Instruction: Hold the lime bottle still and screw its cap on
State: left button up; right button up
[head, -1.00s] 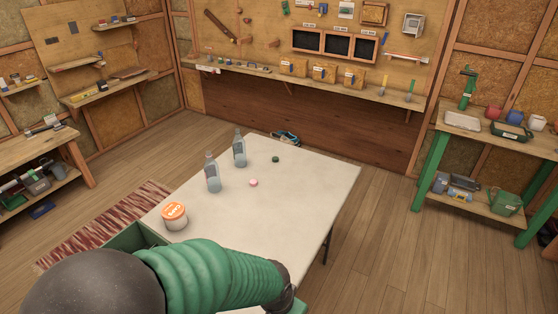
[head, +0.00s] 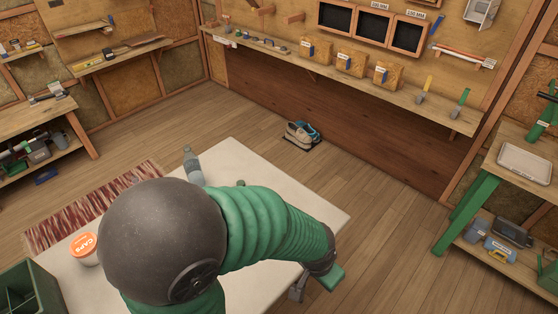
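One clear bottle (head: 194,170) stands upright and without a cap at the far left of the pale table (head: 320,205). I cannot tell whether it is the lime one. A dark green cap (head: 240,183) just shows over my green arm sleeve, right of the bottle. The second bottle and the pink cap are hidden behind my arm. My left arm crosses the table front, and its gripper (head: 301,287) is partly seen low at the table's right edge, away from the bottle. Its finger opening cannot be made out. My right gripper is not in view.
A white tub with an orange "CAPS" lid (head: 84,248) stands at the table's left. A green divided box (head: 28,292) is at the bottom left. Shoes (head: 301,134) lie on the floor beyond the table. The table's far right is clear.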

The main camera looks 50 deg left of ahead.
aim_at(191, 163)
jog(key=i, duration=0.8)
jog(key=u, duration=1.05)
